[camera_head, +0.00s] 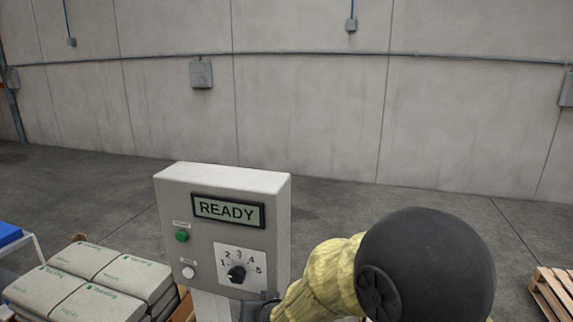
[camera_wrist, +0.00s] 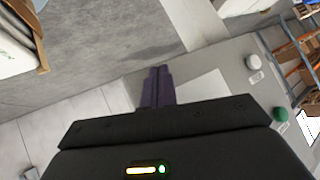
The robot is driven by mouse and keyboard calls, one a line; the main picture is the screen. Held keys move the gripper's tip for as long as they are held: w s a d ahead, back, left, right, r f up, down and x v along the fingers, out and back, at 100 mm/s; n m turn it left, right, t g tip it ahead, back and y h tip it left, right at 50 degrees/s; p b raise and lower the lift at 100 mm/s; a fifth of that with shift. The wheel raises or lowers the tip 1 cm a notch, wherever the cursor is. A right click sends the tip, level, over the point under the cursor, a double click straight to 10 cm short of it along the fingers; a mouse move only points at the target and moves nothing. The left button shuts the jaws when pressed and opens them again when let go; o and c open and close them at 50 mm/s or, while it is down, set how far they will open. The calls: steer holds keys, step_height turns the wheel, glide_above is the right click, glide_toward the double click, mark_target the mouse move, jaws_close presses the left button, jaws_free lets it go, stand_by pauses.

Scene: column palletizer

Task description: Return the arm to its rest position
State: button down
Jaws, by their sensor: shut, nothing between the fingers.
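My arm (camera_head: 330,275), with a yellow patterned sleeve and a large black rounded joint, reaches in from the lower right of the head view. Its dark end is partly seen beside the lower right of a grey control box (camera_head: 170,235). In the wrist view my gripper (camera_wrist: 158,72) has its two dark fingers together, with nothing between them. They lie in front of the box's face, beside the white dial plate (camera_wrist: 205,90). Whether they touch the box I cannot tell. The box's display (camera_head: 228,210) reads READY. The black dial knob (camera_head: 237,273) shows in the head view.
The box has a green button (camera_head: 182,236) and a white button (camera_head: 188,272). Stacked sacks (camera_head: 95,285) stand at the lower left, a wooden pallet (camera_head: 553,292) at the right edge. Open concrete floor (camera_head: 90,190) lies behind, up to a grey wall (camera_head: 300,110).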

steer(key=s+d+f+g+h, duration=0.1)
steer(key=s+d+g+h, duration=0.1)
steer(key=s+d, duration=0.5)
steer(key=s+d+g+h+p, duration=0.1)
steer(key=s+d+g, duration=0.3)
steer(key=s+d, duration=0.4)
steer(key=d+h, duration=0.1)
steer(key=d, duration=0.5)
steer(key=shift+d+f+m+g, duration=0.3)
steer(key=shift+f+g, duration=0.1)
